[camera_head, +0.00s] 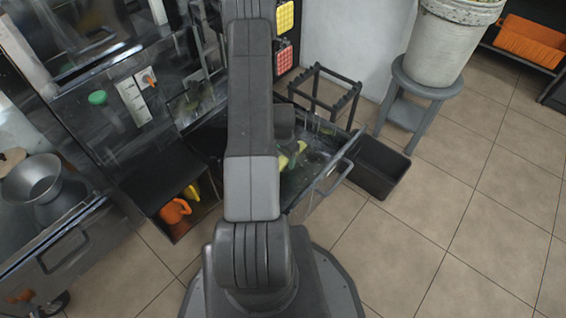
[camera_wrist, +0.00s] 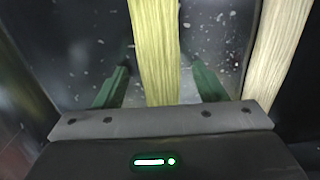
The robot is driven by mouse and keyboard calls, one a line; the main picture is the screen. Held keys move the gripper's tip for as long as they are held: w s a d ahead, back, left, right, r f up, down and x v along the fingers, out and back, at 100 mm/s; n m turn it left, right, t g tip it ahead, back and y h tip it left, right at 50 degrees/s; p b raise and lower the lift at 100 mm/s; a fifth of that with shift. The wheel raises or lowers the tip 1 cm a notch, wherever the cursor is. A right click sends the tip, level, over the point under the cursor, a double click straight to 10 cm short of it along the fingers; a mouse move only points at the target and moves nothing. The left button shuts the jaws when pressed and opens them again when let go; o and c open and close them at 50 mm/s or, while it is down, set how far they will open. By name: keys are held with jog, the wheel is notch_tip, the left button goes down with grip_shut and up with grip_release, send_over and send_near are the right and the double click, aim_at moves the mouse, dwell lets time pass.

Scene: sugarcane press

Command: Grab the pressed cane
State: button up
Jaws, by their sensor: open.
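In the wrist view a pale yellow-green length of pressed cane (camera_wrist: 156,45) runs down from the top edge between the two green fingers of my gripper (camera_wrist: 160,85). The fingers are apart, with a gap on each side of the cane. A second pale cane piece (camera_wrist: 281,45) lies to the right, outside the right finger. In the head view yellow-green cane (camera_head: 291,157) shows in the open metal drawer (camera_head: 335,178), partly hidden by my arm. My gripper is hidden behind my arm in the head view.
A black bin (camera_head: 378,168) stands right of the drawer, below a dark rack (camera_head: 325,95). A grey stool (camera_head: 412,100) holds a white bucket (camera_head: 447,45). Orange and yellow items sit in a dark box (camera_head: 178,211) on the left. Tiled floor (camera_head: 450,220) is clear at right.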

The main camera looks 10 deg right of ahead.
jog(key=shift+c, duration=0.3)
jog(key=c, duration=1.1)
jog(key=shift+r, duration=0.15)
